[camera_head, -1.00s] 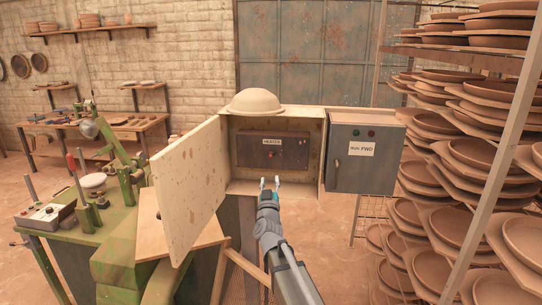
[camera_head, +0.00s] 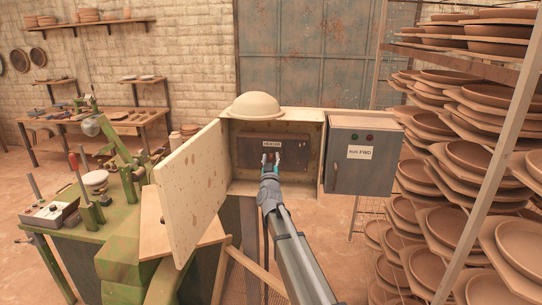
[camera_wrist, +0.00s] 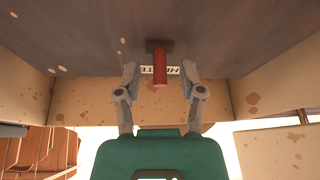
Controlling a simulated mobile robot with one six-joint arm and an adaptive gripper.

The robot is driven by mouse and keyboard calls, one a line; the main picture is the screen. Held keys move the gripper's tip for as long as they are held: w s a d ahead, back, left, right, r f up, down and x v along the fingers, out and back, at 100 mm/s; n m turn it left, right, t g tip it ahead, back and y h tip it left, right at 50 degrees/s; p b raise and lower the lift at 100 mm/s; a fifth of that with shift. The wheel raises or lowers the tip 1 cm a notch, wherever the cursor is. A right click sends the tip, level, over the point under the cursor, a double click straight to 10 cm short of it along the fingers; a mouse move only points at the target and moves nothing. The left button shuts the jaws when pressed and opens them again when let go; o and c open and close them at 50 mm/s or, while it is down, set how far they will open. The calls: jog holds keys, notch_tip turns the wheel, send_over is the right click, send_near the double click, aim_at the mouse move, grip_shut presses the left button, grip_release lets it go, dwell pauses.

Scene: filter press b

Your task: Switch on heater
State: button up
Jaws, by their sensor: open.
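The heater panel (camera_head: 247,152) is a dark plate with a white label, inside an open cream box (camera_head: 230,188) in the head view. In the wrist view, a red handle (camera_wrist: 160,72) sticks out from the dark plate in front of the label (camera_wrist: 174,70). My gripper (camera_head: 271,160) is inside the box mouth, in front of the panel. In the wrist view my gripper (camera_wrist: 160,82) is open, with one finger on each side of the red handle. I cannot tell whether either finger touches it. The handle is hidden behind my gripper in the head view.
The box's door (camera_head: 190,190) stands open on the left. A grey control box (camera_head: 362,160) adjoins on the right. A green machine (camera_head: 125,250) stands left, and racks of clay plates (camera_head: 460,155) stand right.

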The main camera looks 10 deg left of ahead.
jog(key=shift+w, duration=0.2)
jog(key=shift+c, duration=0.2)
grip_shut()
jog(key=shift+r+p, duration=0.3)
jog(key=shift+p, duration=0.25)
jog(key=shift+g+p, duration=0.35)
jog(key=shift+g, duration=0.05)
jog(key=shift+r+g+p, duration=0.1)
jog(key=shift+g+p, duration=0.2)
jog(key=shift+p, duration=0.2)
jog(key=shift+w+r+m+g+p, duration=0.15)
jog(key=shift+m+g+p, duration=0.15)
jog(key=shift+g+p, duration=1.65)
jog(key=shift+t+p, duration=0.5)
jog(key=shift+t, duration=0.05)
